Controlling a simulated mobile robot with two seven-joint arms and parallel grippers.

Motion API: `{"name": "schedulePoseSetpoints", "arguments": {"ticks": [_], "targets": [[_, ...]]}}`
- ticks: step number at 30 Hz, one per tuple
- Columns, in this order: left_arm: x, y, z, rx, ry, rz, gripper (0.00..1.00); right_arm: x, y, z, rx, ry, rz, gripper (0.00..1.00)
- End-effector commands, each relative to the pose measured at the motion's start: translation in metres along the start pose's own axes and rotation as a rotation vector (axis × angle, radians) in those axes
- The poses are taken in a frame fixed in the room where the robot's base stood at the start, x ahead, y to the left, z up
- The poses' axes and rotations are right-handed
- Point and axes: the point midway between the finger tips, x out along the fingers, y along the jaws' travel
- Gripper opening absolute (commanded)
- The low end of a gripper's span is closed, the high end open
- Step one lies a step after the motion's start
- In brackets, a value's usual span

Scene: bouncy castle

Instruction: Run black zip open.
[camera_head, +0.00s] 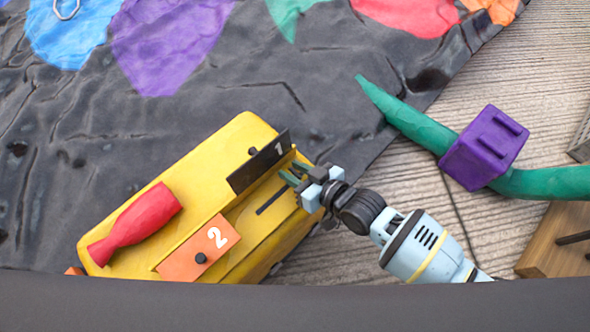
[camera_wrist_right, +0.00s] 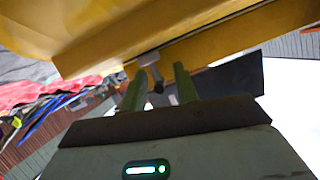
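A yellow box-like body (camera_head: 195,155) carries a black plate marked 1 (camera_head: 258,162) with a small dark knob, and an orange plate marked 2 (camera_head: 200,248) with its own knob. I cannot make out zip teeth; the black plate is the black part that fits best. My right gripper (camera_head: 290,178) is just right of the black plate, by the yellow body's edge. In the right wrist view its green fingers (camera_wrist_right: 159,88) stand apart, with a small grey-and-dark knob (camera_wrist_right: 153,75) between them. The black plate (camera_wrist_right: 232,80) shows behind them. My left gripper is out of view.
A red bottle-shaped piece (camera_head: 135,222) lies on the yellow body. A dark sheet (camera_head: 60,130) with coloured patches spreads behind. A green tube with a purple block (camera_head: 484,148) crosses the wooden floor at right. A wooden piece (camera_head: 555,240) is at lower right.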

Motion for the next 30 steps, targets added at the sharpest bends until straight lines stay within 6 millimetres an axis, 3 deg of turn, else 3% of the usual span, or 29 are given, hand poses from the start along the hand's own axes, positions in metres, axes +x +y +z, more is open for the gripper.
{"name": "schedulePoseSetpoints", "arguments": {"ticks": [2, 9, 19, 23, 30], "targets": [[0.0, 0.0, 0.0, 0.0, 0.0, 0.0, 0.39, 0.0, 0.0, 0.0, 0.0, 0.0, 0.0, 0.3], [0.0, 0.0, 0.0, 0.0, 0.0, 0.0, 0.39, 0.0, 0.0, 0.0, 0.0, 0.0, 0.0, 0.0], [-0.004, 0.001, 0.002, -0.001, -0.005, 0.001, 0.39, 0.0, -0.002, 0.0, 0.002, 0.0, -0.001, 0.0], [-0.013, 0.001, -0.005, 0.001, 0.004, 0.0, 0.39, 0.0, -0.022, 0.002, 0.006, 0.0, -0.003, 0.0], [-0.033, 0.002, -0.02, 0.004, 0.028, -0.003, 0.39, 0.004, -0.079, 0.011, 0.007, 0.0, -0.002, 0.0]]}}
